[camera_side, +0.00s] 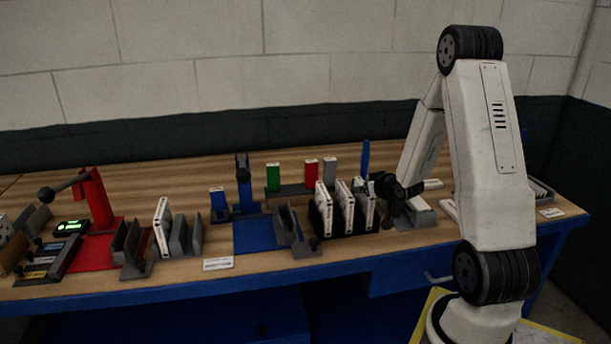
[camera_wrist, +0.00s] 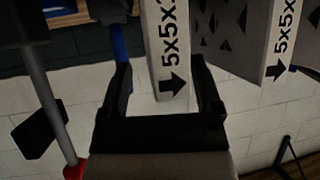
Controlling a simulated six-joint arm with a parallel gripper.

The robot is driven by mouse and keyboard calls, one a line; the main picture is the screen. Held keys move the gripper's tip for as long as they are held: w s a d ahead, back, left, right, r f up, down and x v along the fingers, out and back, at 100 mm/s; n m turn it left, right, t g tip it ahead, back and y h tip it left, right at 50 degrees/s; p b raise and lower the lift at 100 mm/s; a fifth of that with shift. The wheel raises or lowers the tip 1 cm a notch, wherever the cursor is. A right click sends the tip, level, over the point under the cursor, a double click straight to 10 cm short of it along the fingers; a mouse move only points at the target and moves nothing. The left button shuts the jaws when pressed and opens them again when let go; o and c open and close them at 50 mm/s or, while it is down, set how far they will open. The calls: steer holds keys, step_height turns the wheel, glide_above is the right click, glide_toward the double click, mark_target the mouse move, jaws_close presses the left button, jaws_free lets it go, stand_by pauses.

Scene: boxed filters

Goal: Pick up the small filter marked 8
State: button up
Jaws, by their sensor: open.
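My gripper (camera_side: 378,186) is at the right end of a row of upright white boxed filters (camera_side: 345,205) in a dark rack. In the wrist view my gripper (camera_wrist: 160,70) is open, with its two black fingers apart. A white filter box (camera_wrist: 164,40) marked "5x5x" and a black arrow shows between the fingers; I cannot tell whether they touch it. A second white box (camera_wrist: 265,45) with the same kind of marking shows to the right. No figure 8 can be read in either view.
Small blue (camera_side: 218,201), green (camera_side: 273,178), red (camera_side: 311,171) and grey (camera_side: 330,169) blocks stand behind and left. A red press (camera_side: 99,200) and another white box (camera_side: 161,225) stand farther left. White boxes (camera_side: 420,212) lie right of my gripper. Bare wood is behind.

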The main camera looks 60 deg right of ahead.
steer(key=shift+w+d+f, duration=0.15)
steer(key=shift+w, duration=0.05)
stand_by(0.4)
jaws_close()
